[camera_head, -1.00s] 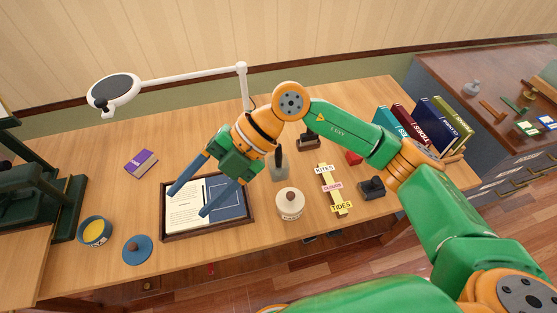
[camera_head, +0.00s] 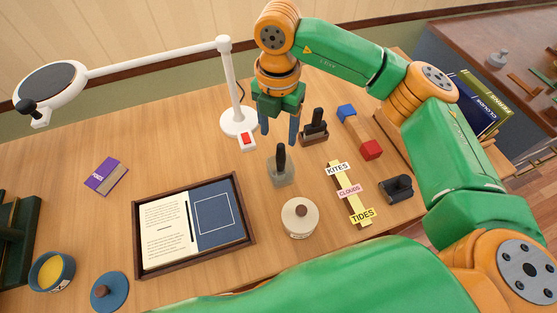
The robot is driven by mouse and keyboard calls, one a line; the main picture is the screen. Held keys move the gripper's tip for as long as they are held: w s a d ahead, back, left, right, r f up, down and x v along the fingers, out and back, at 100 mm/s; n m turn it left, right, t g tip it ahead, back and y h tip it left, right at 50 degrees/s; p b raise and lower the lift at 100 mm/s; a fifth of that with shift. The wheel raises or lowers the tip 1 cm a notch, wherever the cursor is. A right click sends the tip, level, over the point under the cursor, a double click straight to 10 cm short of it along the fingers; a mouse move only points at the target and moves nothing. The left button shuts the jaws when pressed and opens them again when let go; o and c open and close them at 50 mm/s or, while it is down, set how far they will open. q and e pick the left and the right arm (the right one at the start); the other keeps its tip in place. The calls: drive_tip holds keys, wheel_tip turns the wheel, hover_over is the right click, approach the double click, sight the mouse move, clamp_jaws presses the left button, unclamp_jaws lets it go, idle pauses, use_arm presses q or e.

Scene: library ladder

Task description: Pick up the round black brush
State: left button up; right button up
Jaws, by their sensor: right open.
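A black, rounded upright handle (camera_head: 281,158) stands in a squat grey block (camera_head: 282,177) at the middle of the desk. A second black upright piece (camera_head: 316,119) stands in a brown base (camera_head: 314,137) just behind and to the right. I cannot tell for sure which of them is the round black brush. My right gripper (camera_head: 279,138) points down with its blue fingers apart and empty. In the picture it is just above the handle in the grey block; contact is not visible. My left gripper is not in view.
A white lamp (camera_head: 238,118) stands behind, left of the gripper. A framed tray (camera_head: 139,235), a cream lidded jar (camera_head: 300,222), yellow label strips (camera_head: 349,193), a black dispenser-like object (camera_head: 397,188) and a red-and-blue piece (camera_head: 371,149) surround the spot. Bare desk lies left of the grey block.

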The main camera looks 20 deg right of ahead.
sight(281, 145)
drive_tip(key=f, duration=0.2)
drive_tip(key=f+p, duration=0.1)
drive_tip(key=f, duration=0.1)
drive_tip(key=f+p, duration=0.1)
drive_tip(key=f, duration=0.1)
drive_tip(key=shift+s+d, duration=0.25)
drive_tip(key=shift+r, duration=0.1)
clamp_jaws()
